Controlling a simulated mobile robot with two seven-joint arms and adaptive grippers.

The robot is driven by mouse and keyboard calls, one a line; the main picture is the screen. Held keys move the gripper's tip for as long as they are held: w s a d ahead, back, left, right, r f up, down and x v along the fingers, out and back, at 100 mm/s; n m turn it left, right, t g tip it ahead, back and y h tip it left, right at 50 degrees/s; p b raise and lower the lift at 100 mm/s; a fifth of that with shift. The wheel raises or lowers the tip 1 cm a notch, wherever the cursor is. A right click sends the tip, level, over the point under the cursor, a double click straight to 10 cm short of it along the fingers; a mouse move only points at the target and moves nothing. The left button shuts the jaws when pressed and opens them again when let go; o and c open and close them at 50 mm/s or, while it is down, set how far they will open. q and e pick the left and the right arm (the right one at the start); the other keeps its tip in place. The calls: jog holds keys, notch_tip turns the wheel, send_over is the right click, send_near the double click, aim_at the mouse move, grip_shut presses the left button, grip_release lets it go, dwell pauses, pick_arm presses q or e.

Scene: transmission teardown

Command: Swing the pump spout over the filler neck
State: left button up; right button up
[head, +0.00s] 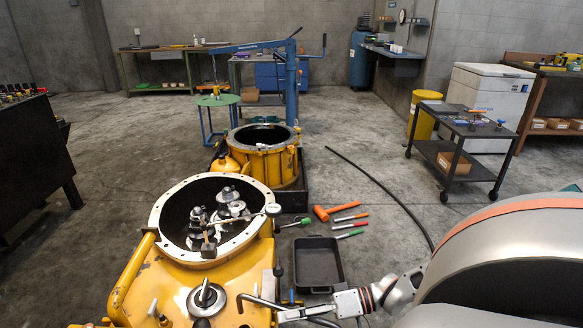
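The yellow transmission housing (140,275) fills the lower left of the head view. A round silver fitting with a black lever (207,298) stands on its top; I cannot tell for sure whether it is the filler neck. A thin bent metal tube (262,302), which looks like the pump spout, runs beside the housing's right side, its left end near that fitting and apart from it. My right gripper (287,315) reaches in from the right at the tube's lower part. Its fingers are small and overlap the tube, so their grip is unclear. My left gripper is out of view.
A black tray (318,265) lies on the floor right of the housing. An orange mallet (322,213) and several coloured-handled tools lie beyond it. A second yellow housing (262,165) and a blue crane (291,85) stand behind. A dark cart (462,133) stands at right.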

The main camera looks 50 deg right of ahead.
jog(key=v, duration=1.2)
dwell(0.6)
